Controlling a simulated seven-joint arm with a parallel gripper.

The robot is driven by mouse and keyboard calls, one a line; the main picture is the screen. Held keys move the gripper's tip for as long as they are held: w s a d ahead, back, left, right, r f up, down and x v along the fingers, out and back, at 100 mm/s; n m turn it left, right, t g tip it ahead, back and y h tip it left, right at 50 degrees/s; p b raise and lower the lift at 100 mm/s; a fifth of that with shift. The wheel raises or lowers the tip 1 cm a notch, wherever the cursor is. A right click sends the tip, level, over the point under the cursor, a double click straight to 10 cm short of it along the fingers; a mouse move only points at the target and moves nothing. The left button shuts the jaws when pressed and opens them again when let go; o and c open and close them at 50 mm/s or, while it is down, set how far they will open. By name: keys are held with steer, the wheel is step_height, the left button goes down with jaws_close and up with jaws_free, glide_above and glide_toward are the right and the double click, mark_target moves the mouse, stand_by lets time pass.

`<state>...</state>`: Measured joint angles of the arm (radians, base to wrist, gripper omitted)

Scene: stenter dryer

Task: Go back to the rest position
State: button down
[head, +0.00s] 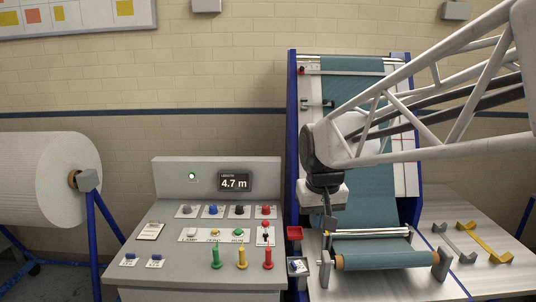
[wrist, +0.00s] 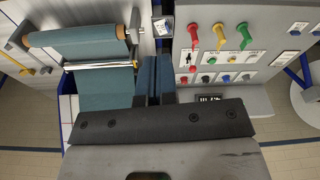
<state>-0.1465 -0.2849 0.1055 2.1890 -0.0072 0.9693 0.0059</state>
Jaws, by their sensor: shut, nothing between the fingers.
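My gripper (head: 328,228) hangs pointing down in front of the stenter dryer (head: 292,130), above the gap between the control console (head: 165,230) and the cloth roll (head: 385,260). In the wrist view my gripper (wrist: 154,62) shows its two dark fingers together, with nothing between them. The teal cloth (head: 360,195) runs down the dryer's sloping frame to the roll at the front. In the wrist view the cloth roll (wrist: 80,35) lies to the left of the fingers and the console (wrist: 225,12) to the right.
The console carries green (head: 216,257), yellow (head: 242,257) and red (head: 268,257) levers, several knobs, and a display (head: 235,182) reading 4.7 m. A large white roll (head: 40,180) stands at left.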

steer(key=s+d+f, duration=0.1)
steer(key=s+d, duration=0.1)
steer(key=s, duration=0.5)
steer(key=s+d+f+m, duration=0.1)
steer(key=s+d+f, duration=0.1)
steer(key=s, duration=0.4)
steer(key=s+d+f, duration=0.2)
steer(key=s+d, duration=0.1)
steer(key=s, duration=0.4)
steer(key=shift+s+d+f+m+t, duration=0.25)
steer(key=shift+s+d+m+t, duration=0.1)
steer(key=shift+m+t, duration=0.05)
stand_by(0.4)
